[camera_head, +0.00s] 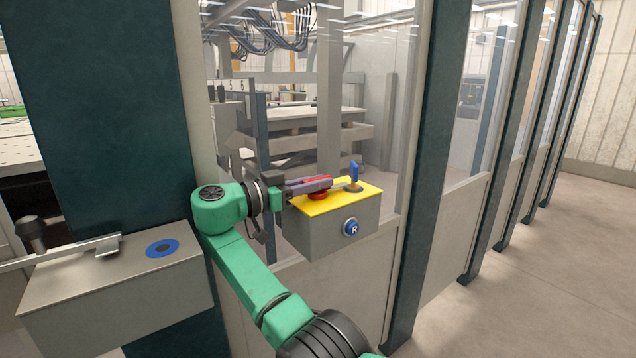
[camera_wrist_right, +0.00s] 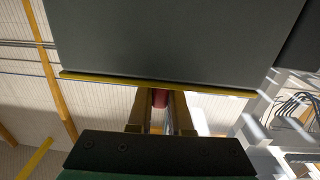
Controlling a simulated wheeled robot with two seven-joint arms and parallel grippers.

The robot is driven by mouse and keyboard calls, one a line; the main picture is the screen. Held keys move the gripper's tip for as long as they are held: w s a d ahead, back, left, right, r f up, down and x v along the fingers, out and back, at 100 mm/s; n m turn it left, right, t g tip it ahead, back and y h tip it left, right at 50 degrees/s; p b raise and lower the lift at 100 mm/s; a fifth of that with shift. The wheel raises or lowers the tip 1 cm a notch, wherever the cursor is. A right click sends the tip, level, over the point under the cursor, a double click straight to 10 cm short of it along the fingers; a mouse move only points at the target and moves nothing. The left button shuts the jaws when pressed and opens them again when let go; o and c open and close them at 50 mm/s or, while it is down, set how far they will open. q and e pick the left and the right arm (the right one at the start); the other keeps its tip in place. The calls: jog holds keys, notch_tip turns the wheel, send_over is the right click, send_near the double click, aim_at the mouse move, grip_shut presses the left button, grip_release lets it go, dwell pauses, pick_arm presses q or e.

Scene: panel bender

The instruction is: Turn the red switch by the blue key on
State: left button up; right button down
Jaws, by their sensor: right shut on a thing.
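The red switch (camera_head: 318,196) sits on the yellow top of a grey control box (camera_head: 330,229) mounted by the glazed fence. The blue key (camera_head: 354,172) stands upright to its right on the same yellow top. My right gripper (camera_head: 316,186) reaches in from the left, level over the yellow top, and is shut on the red switch. In the right wrist view, the red switch (camera_wrist_right: 160,97) shows between the two fingers, close to the yellow plate edge; its far part is hidden. My left gripper is not in view.
A blue button marked R (camera_head: 351,228) is on the box's front. A second grey box (camera_head: 120,290) with a blue ring and a metal lever stands at the left. A dark post (camera_head: 412,180) rises right of the control box; the floor at the right is clear.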

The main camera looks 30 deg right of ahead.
jog(key=c, duration=0.8)
grip_release()
jog(key=shift+c, duration=0.2)
jog(key=shift+r, duration=0.1)
notch_tip(320, 180, up, 10)
jog(key=shift+f+p, duration=0.1)
jog(key=shift+p, duration=0.85)
notch_tip(320, 180, up, 10)
jog(key=p, duration=0.8)
send_over(318, 178)
jog(key=shift+w+b, duration=0.1)
jog(key=shift+b, duration=0.2)
jog(key=shift+f, duration=0.1)
